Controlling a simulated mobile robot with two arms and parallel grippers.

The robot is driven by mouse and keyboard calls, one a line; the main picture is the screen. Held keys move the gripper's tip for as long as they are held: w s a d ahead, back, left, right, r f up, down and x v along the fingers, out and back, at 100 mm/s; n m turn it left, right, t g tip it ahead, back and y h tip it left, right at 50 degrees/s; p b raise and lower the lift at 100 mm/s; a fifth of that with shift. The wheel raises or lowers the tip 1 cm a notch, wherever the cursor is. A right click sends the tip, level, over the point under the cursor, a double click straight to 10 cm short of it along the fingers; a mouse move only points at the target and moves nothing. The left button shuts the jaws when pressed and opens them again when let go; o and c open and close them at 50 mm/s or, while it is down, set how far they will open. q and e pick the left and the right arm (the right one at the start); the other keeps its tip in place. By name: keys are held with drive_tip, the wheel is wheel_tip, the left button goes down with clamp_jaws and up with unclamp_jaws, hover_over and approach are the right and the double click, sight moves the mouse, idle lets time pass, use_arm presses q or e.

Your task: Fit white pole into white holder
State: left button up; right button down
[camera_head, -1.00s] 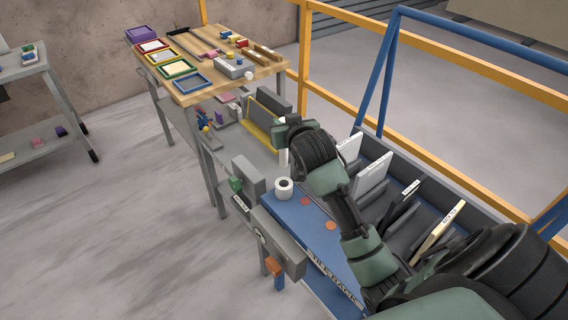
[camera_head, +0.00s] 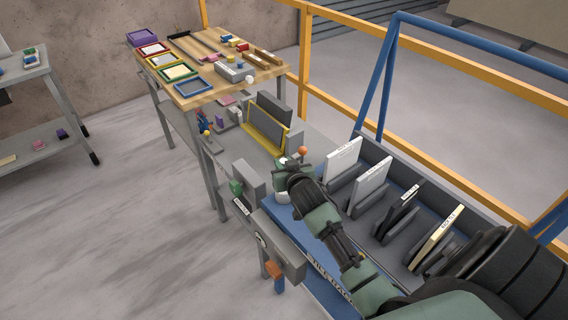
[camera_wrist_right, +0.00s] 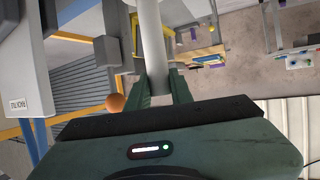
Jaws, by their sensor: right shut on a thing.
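In the right wrist view the white pole (camera_wrist_right: 150,40) runs between the two green fingers of my right gripper (camera_wrist_right: 160,82), which is shut on it. In the head view my right gripper (camera_head: 286,174) is directly above the white holder (camera_head: 282,198), a short round ring on the blue tile rack's left end. The gripper covers most of the holder and nearly all of the pole. I cannot tell whether the pole's lower end is inside the holder or just above it. My left gripper is not in view.
An orange ball (camera_head: 303,150) stands close behind the gripper; it also shows in the wrist view (camera_wrist_right: 115,102). Upright tiles (camera_head: 370,180) fill slots right of my arm. A grey clamp block (camera_head: 248,178) is to the left. A yellow frame (camera_head: 262,138) stands behind.

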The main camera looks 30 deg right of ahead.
drive_tip(key=c, duration=1.3)
unclamp_jaws()
drive_tip(key=shift+o, duration=0.2)
drive_tip(key=shift+s+r, duration=0.1)
drive_tip(key=b+v, duration=0.1)
drive_tip(key=v, duration=1.1)
